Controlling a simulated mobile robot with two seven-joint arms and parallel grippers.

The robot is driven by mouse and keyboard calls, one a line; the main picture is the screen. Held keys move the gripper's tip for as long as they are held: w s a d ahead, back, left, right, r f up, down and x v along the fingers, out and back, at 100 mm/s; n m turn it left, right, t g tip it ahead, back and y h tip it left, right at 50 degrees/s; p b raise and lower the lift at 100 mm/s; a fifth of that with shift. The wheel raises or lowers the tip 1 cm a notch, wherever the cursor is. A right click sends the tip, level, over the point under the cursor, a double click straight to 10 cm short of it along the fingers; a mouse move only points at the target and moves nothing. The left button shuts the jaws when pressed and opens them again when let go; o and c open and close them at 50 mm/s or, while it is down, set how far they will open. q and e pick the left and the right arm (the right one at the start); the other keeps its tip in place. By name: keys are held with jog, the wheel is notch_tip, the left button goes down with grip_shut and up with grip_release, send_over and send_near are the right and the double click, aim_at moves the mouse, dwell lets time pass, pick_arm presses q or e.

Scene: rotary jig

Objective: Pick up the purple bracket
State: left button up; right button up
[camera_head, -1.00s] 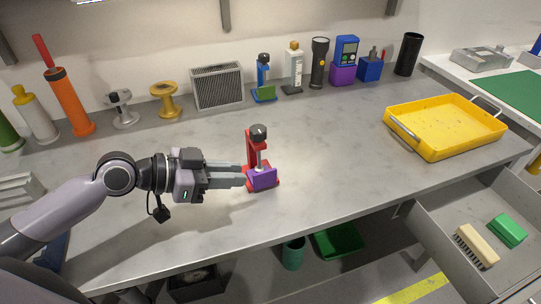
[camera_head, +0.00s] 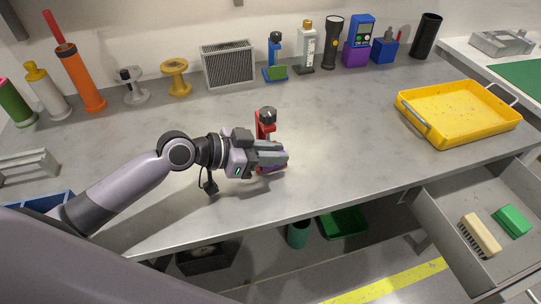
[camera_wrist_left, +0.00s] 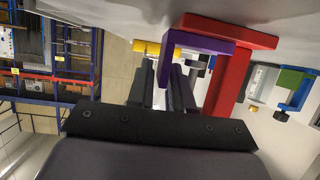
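The purple bracket (camera_head: 272,169) sits at the red jig (camera_head: 264,126) near the middle of the bench and is mostly hidden by my left gripper in the head view. In the left wrist view the bracket (camera_wrist_left: 205,43) is an angled purple piece beside the red jig (camera_wrist_left: 230,75). My left gripper (camera_head: 284,157) is at the bracket. In the wrist view its two dark fingers (camera_wrist_left: 160,85) stand apart, with one purple leg reaching between them. A narrow gap seems to show beside the leg, so the fingers look open around it. My right gripper is out of view.
A yellow tray (camera_head: 455,112) stands at the right of the bench. A grey speaker-like box (camera_head: 228,65), a flashlight (camera_head: 333,42) and several bottles and tools line the back. An open drawer (camera_head: 440,205) is at lower right. Bench around the jig is clear.

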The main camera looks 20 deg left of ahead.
pick_arm(q)
grip_shut()
jog(key=shift+r, duration=0.1)
dwell(0.3)
